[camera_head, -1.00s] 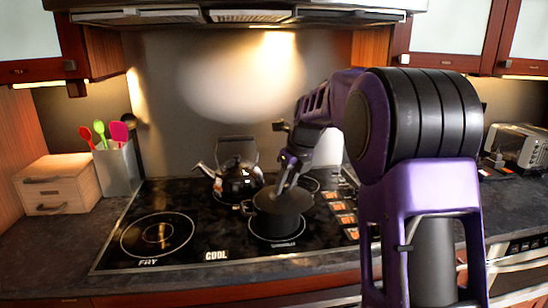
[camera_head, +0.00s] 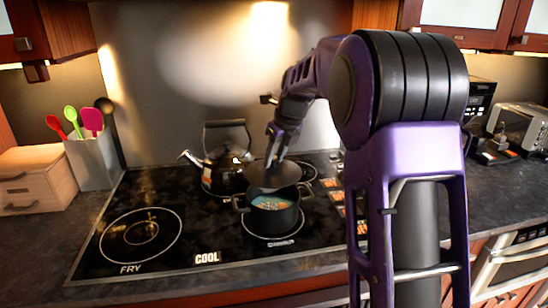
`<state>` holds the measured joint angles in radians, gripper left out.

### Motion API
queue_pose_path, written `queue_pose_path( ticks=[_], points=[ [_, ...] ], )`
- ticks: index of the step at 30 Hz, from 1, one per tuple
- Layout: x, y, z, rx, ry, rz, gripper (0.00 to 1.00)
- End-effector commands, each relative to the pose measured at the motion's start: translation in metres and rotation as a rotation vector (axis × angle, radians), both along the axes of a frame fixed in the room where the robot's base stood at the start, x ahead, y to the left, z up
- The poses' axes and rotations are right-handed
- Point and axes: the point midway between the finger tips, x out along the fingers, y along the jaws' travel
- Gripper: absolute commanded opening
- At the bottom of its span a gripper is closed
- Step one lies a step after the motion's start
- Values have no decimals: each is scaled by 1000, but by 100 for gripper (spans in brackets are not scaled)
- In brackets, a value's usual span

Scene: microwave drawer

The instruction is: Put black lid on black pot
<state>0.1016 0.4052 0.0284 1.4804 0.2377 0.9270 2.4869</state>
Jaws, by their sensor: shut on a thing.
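The black pot (camera_head: 274,220) stands on the front middle burner of the cooktop, uncovered at the front, with light-coloured food in bluish liquid showing inside. The black lid (camera_head: 270,177) is held tilted above the pot, slightly toward its back, with a gap over the front rim. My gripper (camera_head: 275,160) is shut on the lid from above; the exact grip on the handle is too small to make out. My purple arm comes in from the right.
A black kettle (camera_head: 222,170) stands close behind and left of the pot. A utensil holder (camera_head: 92,162) and a wooden box (camera_head: 36,180) are at the left. The front left burner (camera_head: 140,236) is empty. A toaster oven (camera_head: 524,126) is at the right.

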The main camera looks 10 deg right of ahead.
Motion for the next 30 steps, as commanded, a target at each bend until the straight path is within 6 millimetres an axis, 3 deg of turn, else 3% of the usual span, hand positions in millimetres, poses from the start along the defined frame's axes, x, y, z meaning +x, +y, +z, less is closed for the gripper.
queue_pose_path(
  ticks=[2, 18, 30],
  points=[
    [-1, 2, 2, 2, -8, -33, 0],
    [0, 0, -48, 2, -7, -32, 0],
    [0, 1, -57, 2, -7, -31, 0]
  ],
)
